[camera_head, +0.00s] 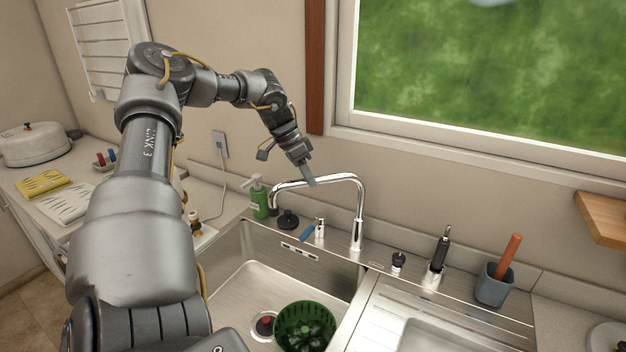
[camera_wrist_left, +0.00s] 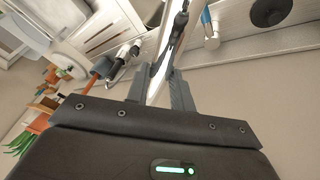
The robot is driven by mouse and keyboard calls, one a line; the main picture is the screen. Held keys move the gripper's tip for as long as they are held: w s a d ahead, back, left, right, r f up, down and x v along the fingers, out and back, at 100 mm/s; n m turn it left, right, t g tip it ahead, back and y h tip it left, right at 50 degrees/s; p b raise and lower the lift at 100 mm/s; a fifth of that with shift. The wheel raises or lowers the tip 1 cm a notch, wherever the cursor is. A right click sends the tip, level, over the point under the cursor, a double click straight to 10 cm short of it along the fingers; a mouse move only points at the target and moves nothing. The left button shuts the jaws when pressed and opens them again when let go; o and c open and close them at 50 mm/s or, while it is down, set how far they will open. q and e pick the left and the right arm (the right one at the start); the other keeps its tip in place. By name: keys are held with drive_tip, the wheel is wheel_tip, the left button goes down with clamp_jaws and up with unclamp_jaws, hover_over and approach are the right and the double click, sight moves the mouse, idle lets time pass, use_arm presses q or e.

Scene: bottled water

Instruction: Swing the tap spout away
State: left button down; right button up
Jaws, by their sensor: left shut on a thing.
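The chrome tap spout (camera_head: 340,178) is a tall arch above the back of the sink. Its long upper run lies nearly level along the window wall, with one end coming down by the divider between the basins and the other near a green soap bottle. My left gripper (camera_head: 310,182) reaches down from above and is shut on the upper run. In the left wrist view, the bright spout (camera_wrist_left: 158,68) passes between the fingers of the left gripper (camera_wrist_left: 160,88). A small blue-levered tap handle (camera_head: 308,233) stands under the arch. My right gripper is out of view.
A green colander (camera_head: 304,325) sits in the left basin (camera_head: 250,285). The green soap bottle (camera_head: 259,198) and a dark round knob (camera_head: 288,219) stand by the spout's left part.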

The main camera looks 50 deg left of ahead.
use_arm(q)
drive_tip(key=shift+w+a, duration=0.1)
drive_tip(key=shift+a, duration=0.1)
idle(0.3)
drive_tip(key=c, duration=1.2)
unclamp_jaws()
drive_tip(key=shift+a+r, duration=0.15)
drive_tip(key=shift+r, duration=0.15)
drive_tip(key=b+v, duration=0.2)
drive_tip(key=v, duration=0.8)
drive_tip(key=shift+b, duration=0.3)
